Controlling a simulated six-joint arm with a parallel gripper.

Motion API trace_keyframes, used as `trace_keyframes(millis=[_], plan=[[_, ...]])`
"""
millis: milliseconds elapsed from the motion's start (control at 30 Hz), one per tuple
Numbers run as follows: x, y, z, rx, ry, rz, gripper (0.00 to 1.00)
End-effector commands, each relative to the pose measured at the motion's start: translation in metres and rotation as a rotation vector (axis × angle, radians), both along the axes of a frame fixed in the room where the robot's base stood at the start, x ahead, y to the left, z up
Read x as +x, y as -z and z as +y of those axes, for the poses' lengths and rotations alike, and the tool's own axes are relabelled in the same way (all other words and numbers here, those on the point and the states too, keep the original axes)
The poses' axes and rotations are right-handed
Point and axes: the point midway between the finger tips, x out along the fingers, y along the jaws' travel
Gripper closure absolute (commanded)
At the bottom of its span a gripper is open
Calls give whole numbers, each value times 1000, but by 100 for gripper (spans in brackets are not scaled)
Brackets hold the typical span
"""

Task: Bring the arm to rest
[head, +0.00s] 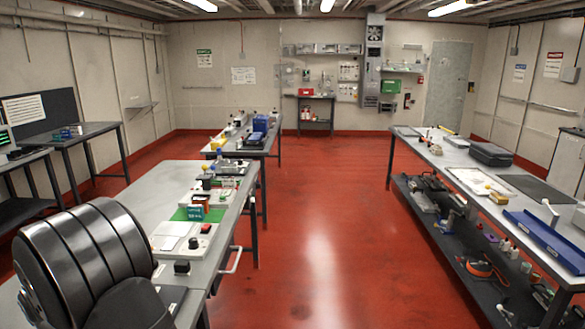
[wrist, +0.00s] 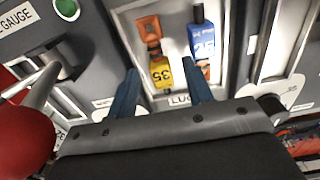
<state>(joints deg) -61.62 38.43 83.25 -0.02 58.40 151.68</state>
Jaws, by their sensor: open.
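My gripper (wrist: 159,68) shows in the wrist view with two blue fingers apart. Nothing is held between them. I cannot tell whether the fingers touch anything. My gripper cannot be made out in the head view, where a large dark ribbed shape (head: 90,255) covers the lower left.
Around the recess in the wrist view are a green button (wrist: 67,9), a metal lever and a red rounded thing (wrist: 22,140). In the head view, a grey bench (head: 150,185) carries devices, a long bench (head: 420,150) stands right, and red floor (head: 310,220) lies clear between.

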Motion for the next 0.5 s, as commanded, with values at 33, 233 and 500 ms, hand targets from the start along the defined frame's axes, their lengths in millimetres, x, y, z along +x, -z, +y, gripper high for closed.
trace_keyframes(millis=[33,233,500], plan=[[0,-4,1,2,0,-1,53],[0,-33,1,4,0,-2,53],[1,-88,1,4,0,-2,53]])
